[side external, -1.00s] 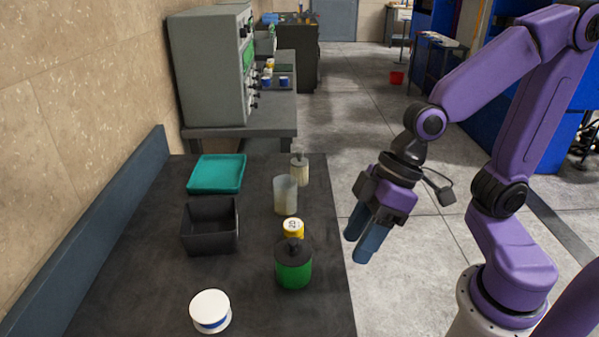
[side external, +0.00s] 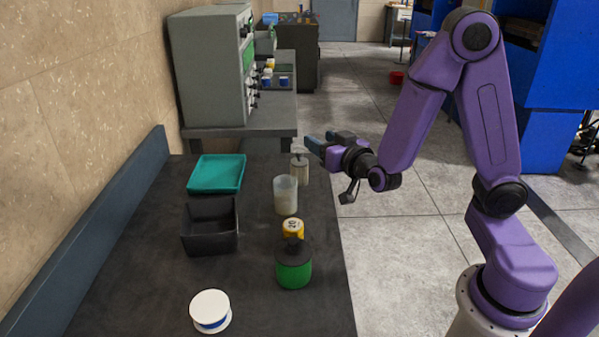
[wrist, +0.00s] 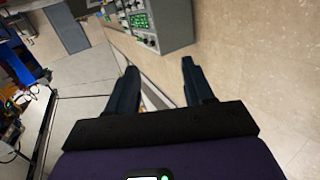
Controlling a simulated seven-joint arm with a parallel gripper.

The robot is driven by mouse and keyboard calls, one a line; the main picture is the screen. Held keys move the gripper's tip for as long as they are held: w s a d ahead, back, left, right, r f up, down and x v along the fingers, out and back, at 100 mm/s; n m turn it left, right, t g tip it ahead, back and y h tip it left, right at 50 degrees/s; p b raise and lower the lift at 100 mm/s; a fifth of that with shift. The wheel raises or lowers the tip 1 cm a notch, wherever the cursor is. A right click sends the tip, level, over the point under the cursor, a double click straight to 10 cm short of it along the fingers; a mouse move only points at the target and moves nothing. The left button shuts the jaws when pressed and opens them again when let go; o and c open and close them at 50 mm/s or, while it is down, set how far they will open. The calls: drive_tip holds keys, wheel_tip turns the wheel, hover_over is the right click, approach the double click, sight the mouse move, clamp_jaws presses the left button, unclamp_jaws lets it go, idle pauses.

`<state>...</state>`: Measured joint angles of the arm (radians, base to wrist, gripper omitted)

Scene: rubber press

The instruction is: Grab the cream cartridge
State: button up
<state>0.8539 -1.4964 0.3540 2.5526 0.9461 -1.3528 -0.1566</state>
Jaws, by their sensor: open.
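The cream cartridge (side external: 299,171), a small pale cylinder with a darker knobbed top, stands upright near the right edge of the dark bench, in the side view. My gripper (side external: 317,143) is open and empty, at the upper right of the cartridge in that picture, with its blue fingers pointing left. The exact gap between them is hard to judge. In the wrist view, both fingers of my gripper (wrist: 159,66) are spread apart. I cannot make out the cartridge there.
A translucent beaker (side external: 285,196) stands just in front of the cartridge. A yellow-labelled jar (side external: 292,229), a green cartridge (side external: 294,267) and a white spool (side external: 210,309) stand nearer. A teal tray (side external: 216,174) and a black bin (side external: 209,238) lie left. A grey machine (side external: 208,70) stands behind.

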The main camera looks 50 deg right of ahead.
drive_tip(key=d+h, duration=0.2)
approach(301, 154)
drive_tip(key=shift+y, duration=0.3)
drive_tip(key=x, duration=0.5)
drive_tip(key=shift+w, duration=0.35)
drive_tip(key=x, duration=0.4)
drive_tip(key=shift+s+d+r, duration=0.1)
drive_tip(key=shift+d, duration=0.25)
drive_tip(key=shift+w+d, duration=0.2)
drive_tip(key=shift+w, duration=0.4)
clamp_jaws()
